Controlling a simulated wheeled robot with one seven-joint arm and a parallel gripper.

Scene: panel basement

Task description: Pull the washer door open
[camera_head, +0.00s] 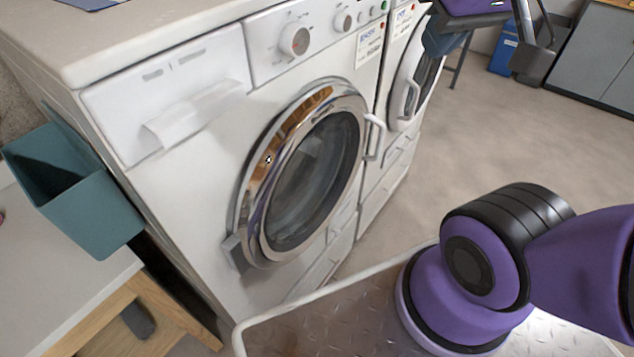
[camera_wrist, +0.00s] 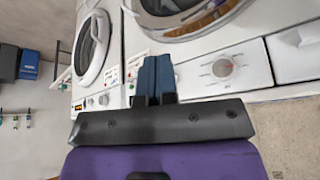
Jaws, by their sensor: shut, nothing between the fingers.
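The near white washer (camera_head: 190,80) fills the left and middle of the head view. Its round chrome-rimmed door (camera_head: 310,170) looks shut, with a white bar handle (camera_head: 375,138) on its right side. A second washer (camera_head: 402,42) stands beyond it, with its own round door and white handle (camera_head: 411,98). My gripper (camera_head: 437,42) is at the top right, above and apart from the near handle. In the wrist view its blue fingers (camera_wrist: 153,76) are together and empty, in front of the near washer's control panel. The wrist view shows the near door (camera_wrist: 185,15) only in part.
A teal bin (camera_head: 75,190) sits on a wood-edged table (camera_head: 60,290) at the left. Concrete floor (camera_head: 500,130) is free to the right of the washers. Grey cabinets (camera_head: 590,60) and a blue bin (camera_head: 503,50) stand at the back.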

